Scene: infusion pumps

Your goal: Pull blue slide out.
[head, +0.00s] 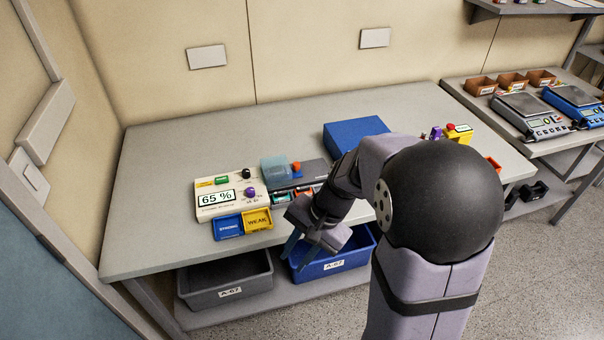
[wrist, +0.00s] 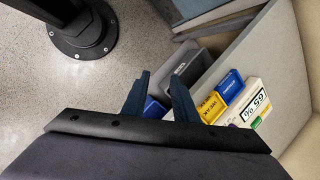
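A white device (head: 231,194) reading "65 %" stands on the table. At its front edge sit a blue slide (head: 228,226) labelled STRONG and, to its right, a yellow slide (head: 257,220) labelled WEAK. The wrist view shows the blue slide (wrist: 230,86), the yellow slide (wrist: 211,107) and the device (wrist: 257,103) at the right. My gripper (head: 298,252) is at the table's front edge, right of both slides and apart from them. In the wrist view my gripper (wrist: 159,82) has its fingers spread with nothing held between them.
A grey device with a translucent blue box (head: 276,168) stands right of the white one. A blue block (head: 355,132) lies farther back. Below the table are a grey bin (head: 226,279) and a blue bin (head: 335,261). The table's left side (head: 150,210) is clear.

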